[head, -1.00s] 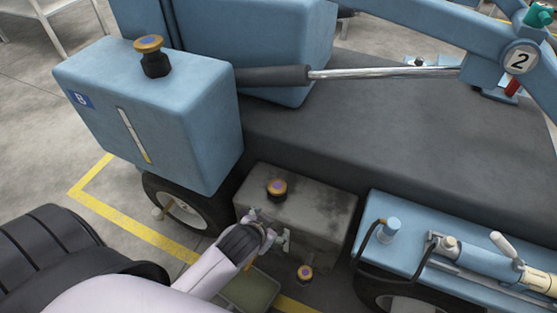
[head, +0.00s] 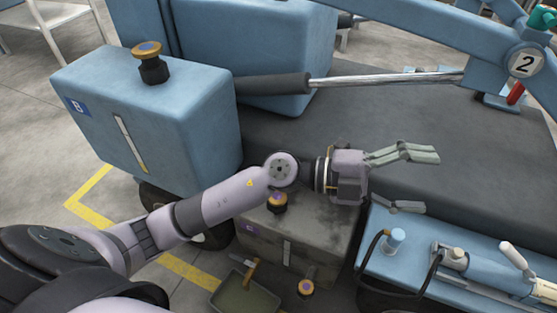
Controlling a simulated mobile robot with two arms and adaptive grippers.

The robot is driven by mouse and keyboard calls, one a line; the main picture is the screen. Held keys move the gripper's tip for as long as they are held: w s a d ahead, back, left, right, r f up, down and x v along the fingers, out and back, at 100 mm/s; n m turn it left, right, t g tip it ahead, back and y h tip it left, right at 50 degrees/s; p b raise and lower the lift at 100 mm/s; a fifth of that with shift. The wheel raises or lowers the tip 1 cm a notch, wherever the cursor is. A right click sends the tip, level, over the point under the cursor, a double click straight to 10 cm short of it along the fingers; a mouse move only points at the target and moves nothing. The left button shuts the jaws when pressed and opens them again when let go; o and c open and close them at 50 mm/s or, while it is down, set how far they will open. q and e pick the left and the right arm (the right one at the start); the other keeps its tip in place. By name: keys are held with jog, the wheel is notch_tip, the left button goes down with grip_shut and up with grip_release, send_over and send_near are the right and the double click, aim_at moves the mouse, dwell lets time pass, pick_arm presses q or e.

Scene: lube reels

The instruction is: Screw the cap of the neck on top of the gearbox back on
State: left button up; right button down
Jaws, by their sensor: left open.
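The gearbox (head: 318,237) is the grey, stained box with a purple label, low in the middle of the head view. On its top, at the left, stands a short dark neck with an orange cap (head: 277,199) that has a purple centre. The cap sits on the neck; I cannot tell how tightly. My right gripper is not in view.
A blue tank (head: 190,120) with its own orange-rimmed cap (head: 147,48) stands left. Another orange cap (head: 306,287) is at the gearbox's lower front, beside a shallow greenish tray (head: 262,300). A blue box with a hose (head: 395,260) stands right. The dark deck lies behind.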

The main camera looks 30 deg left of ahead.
pick_arm(q)
notch_tip(320, 180, down, 7)
jog(key=a+m+g+y, duration=0.1)
jog(key=m+g+y, duration=0.2)
jog(key=y, duration=0.1)
jog(key=n+y, duration=0.3)
jog(key=y, duration=1.3)
send_over(277, 199)
notch_tip(277, 199, down, 9)
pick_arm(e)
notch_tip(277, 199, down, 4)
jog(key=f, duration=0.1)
pick_arm(q)
jog(key=shift+g, duration=0.4)
jog(key=f+b, duration=0.1)
jog(key=f, duration=0.4)
jog(key=f+b, duration=0.1)
jog(key=f, duration=0.4)
jog(key=f+b, duration=0.1)
jog(key=f, duration=0.5)
jog(key=shift+w+a, duration=0.1)
jog(key=shift+w, duration=0.2)
jog(key=shift+w+f, duration=0.1)
jog(key=shift+f, duration=0.55)
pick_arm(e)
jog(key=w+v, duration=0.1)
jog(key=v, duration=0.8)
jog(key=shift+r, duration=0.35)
